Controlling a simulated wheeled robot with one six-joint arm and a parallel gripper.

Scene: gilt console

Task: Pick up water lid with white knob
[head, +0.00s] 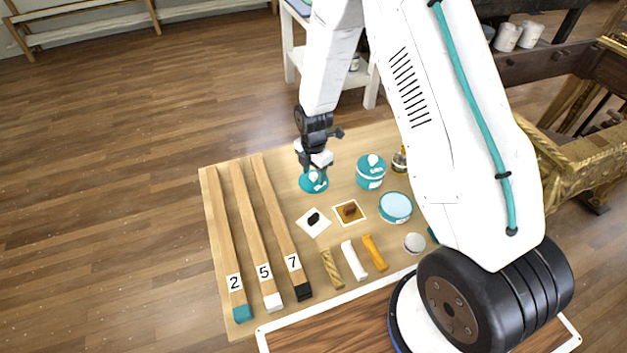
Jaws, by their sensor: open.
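A teal round lid with a white knob (314,184) lies on the wooden board at its far middle. My gripper (314,172) points down right over this lid, with its jaws open around or just above the knob. I cannot tell whether the fingers touch it. The gripper partly hides the lid. A teal pot (370,178), also topped with a white knob, stands just to the right, apart from the gripper.
On the wooden board (225,182), numbered wooden bars (243,240) lie at left. A light-blue-topped round tin (396,207), two small cards (349,213) and several short sticks (354,261) lie nearer. A small bottle (399,160) stands right of the pot.

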